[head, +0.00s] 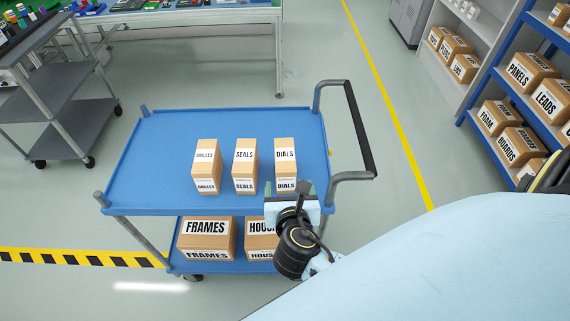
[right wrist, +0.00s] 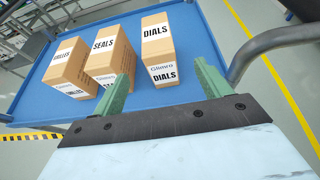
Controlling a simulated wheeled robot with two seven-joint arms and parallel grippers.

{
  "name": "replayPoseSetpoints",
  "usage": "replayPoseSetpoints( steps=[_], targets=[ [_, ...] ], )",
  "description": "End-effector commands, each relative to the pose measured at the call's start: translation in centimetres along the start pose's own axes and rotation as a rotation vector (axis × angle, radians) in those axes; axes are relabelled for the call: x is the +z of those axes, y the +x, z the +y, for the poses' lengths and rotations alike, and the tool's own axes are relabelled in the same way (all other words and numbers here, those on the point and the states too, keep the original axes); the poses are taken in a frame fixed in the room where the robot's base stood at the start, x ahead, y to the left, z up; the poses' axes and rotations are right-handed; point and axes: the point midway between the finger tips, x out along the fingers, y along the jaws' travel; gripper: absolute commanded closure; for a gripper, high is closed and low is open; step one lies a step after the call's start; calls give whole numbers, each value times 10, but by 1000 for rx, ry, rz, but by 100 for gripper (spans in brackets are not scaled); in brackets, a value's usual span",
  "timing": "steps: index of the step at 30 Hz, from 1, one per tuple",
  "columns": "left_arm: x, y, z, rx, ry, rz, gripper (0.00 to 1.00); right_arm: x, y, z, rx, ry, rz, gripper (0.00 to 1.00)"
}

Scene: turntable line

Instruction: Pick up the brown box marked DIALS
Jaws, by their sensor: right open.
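The brown DIALS box (head: 285,158) stands upright on the blue top shelf of a cart, the rightmost of three similar boxes. Its white label reads DIALS on the top and on the near face. It also shows in the right wrist view (right wrist: 158,45), between and beyond the fingers. My right gripper (head: 289,192) is open and empty, on the near side of the box. In the right wrist view its two green fingers (right wrist: 163,75) point toward the box, one on each side of it in the picture. My left gripper is not in view.
The SEALS box (head: 245,164) stands close left of the DIALS box, the GRILLES box (head: 206,165) farther left. The cart's top shelf (head: 150,160) is bare at left. A FRAMES box (head: 206,240) is on the lower shelf. The cart handle (head: 358,130) rises at right.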

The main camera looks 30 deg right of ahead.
Motion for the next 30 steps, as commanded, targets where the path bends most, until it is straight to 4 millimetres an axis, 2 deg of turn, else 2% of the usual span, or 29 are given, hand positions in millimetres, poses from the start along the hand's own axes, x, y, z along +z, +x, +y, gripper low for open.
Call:
replayPoseSetpoints(
  steps=[10,17,25,30],
  targets=[
    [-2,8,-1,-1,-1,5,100,1,63,0,-2,-4,-4,24],
    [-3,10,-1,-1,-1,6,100,1,81,0,-1,-2,-2,24],
    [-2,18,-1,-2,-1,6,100,1,119,3,-2,-3,-3,24],
    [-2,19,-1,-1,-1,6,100,0,129,3,0,-3,0,24]
  ],
)
